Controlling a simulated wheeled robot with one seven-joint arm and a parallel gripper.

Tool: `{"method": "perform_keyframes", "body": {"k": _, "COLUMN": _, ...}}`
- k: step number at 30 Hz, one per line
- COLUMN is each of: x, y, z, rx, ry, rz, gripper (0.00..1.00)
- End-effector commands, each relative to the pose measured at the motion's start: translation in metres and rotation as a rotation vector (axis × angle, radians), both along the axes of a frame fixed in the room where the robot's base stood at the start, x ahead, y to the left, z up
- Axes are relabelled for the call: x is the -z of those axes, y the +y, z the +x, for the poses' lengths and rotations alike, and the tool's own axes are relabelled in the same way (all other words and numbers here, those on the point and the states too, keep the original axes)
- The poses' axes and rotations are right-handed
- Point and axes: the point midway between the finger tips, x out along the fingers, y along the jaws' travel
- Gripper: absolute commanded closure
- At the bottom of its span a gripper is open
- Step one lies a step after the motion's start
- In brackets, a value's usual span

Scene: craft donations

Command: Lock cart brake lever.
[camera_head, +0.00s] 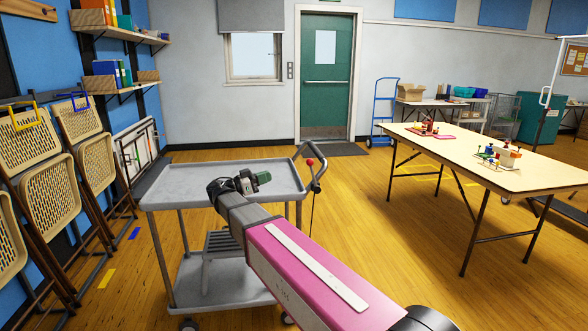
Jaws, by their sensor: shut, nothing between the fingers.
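The grey cart (165,197) stands in front of me, with a tray-like top, a lower shelf and small casters. Its push handle (300,152) rises at the right end of the top. A lever with a red knob (310,162) sits by that handle. A thin dark rod (312,208) hangs below it. My gripper (266,177) is shut and empty. It appears over the cart's top, to the left of the red knob and apart from it. My arm hides part of the cart's front and lower shelf.
A grey step stool (220,243) shows at the cart's lower level. Folded chairs (48,185) lean on the left wall. A long table (520,180) with small craft items stands at the right. A blue hand truck (385,105) stands by the green door (326,85). Floor between cart and table is clear.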

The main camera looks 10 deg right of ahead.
Motion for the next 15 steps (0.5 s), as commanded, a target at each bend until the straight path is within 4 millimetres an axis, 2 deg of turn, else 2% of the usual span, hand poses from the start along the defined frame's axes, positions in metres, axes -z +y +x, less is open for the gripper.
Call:
{"method": "perform_keyframes", "body": {"k": 5, "x": -0.003, "y": -0.017, "z": 0.003, "rx": 0.001, "ry": 0.001, "rz": 0.001, "gripper": 1.00}}
{"method": "perform_keyframes", "body": {"k": 15, "x": -0.015, "y": -0.077, "z": 0.014, "rx": 0.003, "ry": 0.002, "rz": 0.001, "gripper": 1.00}}
